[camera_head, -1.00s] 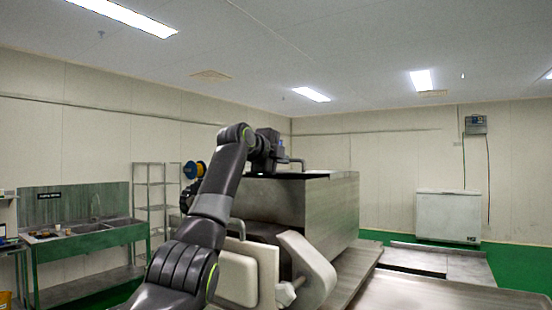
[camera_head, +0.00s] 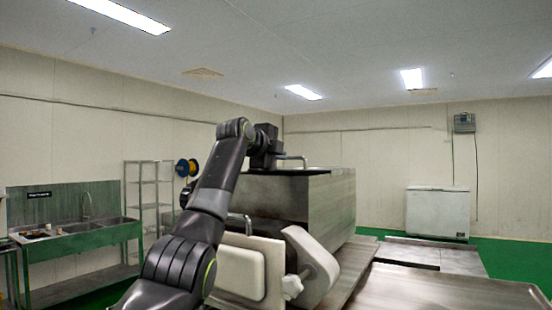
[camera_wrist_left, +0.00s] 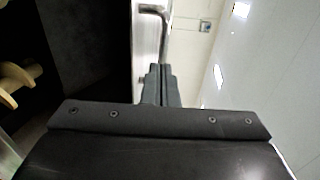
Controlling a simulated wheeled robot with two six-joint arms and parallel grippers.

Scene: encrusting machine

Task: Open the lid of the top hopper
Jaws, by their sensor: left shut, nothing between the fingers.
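The top hopper (camera_head: 280,197) is a large metal box on the machine. A bent metal handle (camera_head: 293,158) stands at its top, just right of my left gripper (camera_head: 264,162). In the left wrist view, my left gripper (camera_wrist_left: 160,84) has its fingers together and empty. The handle (camera_wrist_left: 164,30) rises from a pale metal strip just beyond the fingertips; I cannot tell if they touch. A dark area with a beige part (camera_wrist_left: 18,78) lies left of the strip. The lid's position is unclear from these views. My right gripper is not in view.
A pale panel (camera_head: 240,273) and a rounded cream cover (camera_head: 312,262) sit low on the machine's front. A metal table surface (camera_head: 455,290) spreads at right. A sink bench (camera_head: 75,232), shelf rack and white freezer (camera_head: 437,212) stand farther back.

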